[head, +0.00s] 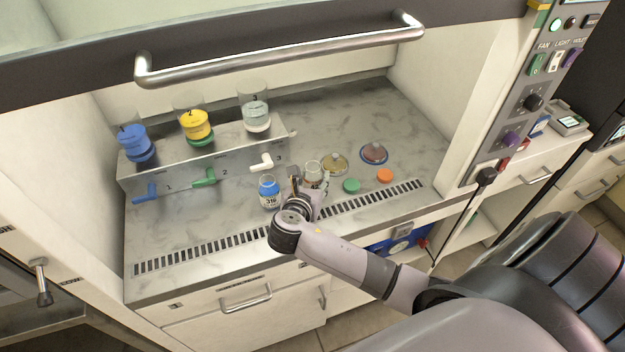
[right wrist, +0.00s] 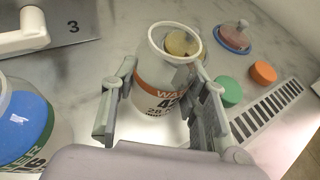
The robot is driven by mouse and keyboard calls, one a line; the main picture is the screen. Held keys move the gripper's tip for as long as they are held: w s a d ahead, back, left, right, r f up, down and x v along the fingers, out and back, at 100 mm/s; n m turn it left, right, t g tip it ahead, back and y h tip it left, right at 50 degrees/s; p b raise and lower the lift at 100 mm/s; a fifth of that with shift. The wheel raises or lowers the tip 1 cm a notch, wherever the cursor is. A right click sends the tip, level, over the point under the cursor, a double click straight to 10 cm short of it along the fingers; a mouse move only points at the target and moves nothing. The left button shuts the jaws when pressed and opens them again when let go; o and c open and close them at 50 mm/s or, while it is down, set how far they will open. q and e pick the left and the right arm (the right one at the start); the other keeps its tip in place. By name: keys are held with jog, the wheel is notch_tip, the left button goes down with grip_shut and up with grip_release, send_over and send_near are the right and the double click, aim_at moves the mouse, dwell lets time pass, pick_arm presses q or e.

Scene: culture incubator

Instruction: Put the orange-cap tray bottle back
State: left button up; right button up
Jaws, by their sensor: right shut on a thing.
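My right gripper (head: 307,185) is over the front of the cabinet worktop. It is shut on an open clear bottle (head: 313,171) with an orange band and black print on its label. In the right wrist view the bottle (right wrist: 160,92) is upright between the two fingers, with no cap on its mouth. I cannot tell if its base touches the worktop. A loose orange cap (head: 385,175) lies right of it, beside a loose green cap (head: 351,186); the orange cap also shows in the right wrist view (right wrist: 263,72). My left gripper is not in view.
Two round dishes (head: 334,164) (head: 374,153) lie behind the caps. A steel manifold (head: 230,158) with three cups and valve handles stands at the left. A grille (head: 235,240) runs along the front edge.

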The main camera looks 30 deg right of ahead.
jog(key=o, duration=1.2)
jog(key=shift+f, duration=0.1)
jog(key=shift+s+a+r, duration=0.1)
jog(key=shift+r, duration=0.1)
jog(key=v, duration=1.1)
jog(key=shift+s+a+r, duration=0.15)
jog(key=shift+s+a, duration=0.1)
jog(key=shift+a, duration=0.05)
